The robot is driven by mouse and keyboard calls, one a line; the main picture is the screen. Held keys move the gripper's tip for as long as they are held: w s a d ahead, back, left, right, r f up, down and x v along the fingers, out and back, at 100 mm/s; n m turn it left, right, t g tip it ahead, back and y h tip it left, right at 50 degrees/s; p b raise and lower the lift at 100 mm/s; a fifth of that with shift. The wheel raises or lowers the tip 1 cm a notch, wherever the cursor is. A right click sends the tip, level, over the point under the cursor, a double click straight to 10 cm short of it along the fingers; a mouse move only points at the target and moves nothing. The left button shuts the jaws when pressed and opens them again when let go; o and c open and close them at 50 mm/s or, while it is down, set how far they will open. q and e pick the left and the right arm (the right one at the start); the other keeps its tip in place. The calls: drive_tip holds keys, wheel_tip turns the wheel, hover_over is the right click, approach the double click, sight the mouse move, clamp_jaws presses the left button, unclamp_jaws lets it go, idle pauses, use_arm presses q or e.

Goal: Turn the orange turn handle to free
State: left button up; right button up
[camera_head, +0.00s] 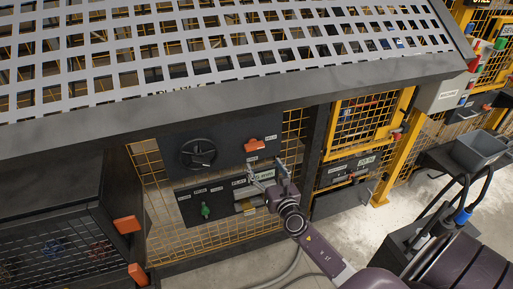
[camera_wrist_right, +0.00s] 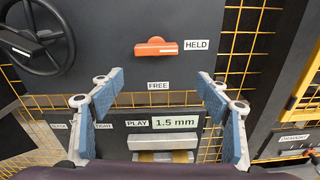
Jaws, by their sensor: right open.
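The orange turn handle (camera_head: 254,145) sits on a dark panel of the machine. In the right wrist view the handle (camera_wrist_right: 156,47) lies level, its narrow end pointing right at the label HELD (camera_wrist_right: 195,47). The label FREE (camera_wrist_right: 158,86) is below it. My right gripper (camera_head: 267,170) is open and empty, in front of the panel and below the handle in the head view. In the wrist view its two blue-padded fingers (camera_wrist_right: 160,82) stand wide apart, below the handle and not touching it. My left gripper is not in view.
A black handwheel (camera_head: 198,153) is left of the handle. A green knob (camera_head: 206,211) and a plate labelled PLAY 1.5 mm (camera_wrist_right: 162,123) are lower. A perforated grey guard (camera_head: 230,85) overhangs the panel. Yellow mesh (camera_head: 150,185) surrounds it.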

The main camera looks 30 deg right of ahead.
sight(256, 147)
drive_tip(key=shift+n+t, duration=0.3)
drive_tip(key=shift+n, duration=0.3)
drive_tip(key=w, duration=0.2)
drive_tip(key=w+r, duration=0.1)
drive_tip(key=w, duration=0.1)
drive_tip(key=w+d+r, duration=0.1)
drive_tip(key=w, duration=0.1)
drive_tip(key=shift+w+r+b, duration=0.25)
drive_tip(key=shift+w+b, duration=0.1)
drive_tip(key=shift+b, duration=0.05)
drive_tip(key=shift+w+d+r, duration=0.1)
drive_tip(key=shift+w, duration=0.3)
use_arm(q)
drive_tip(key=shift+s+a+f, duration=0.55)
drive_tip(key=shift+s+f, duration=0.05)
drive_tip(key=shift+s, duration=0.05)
use_arm(e)
drive_tip(key=c, duration=1.2)
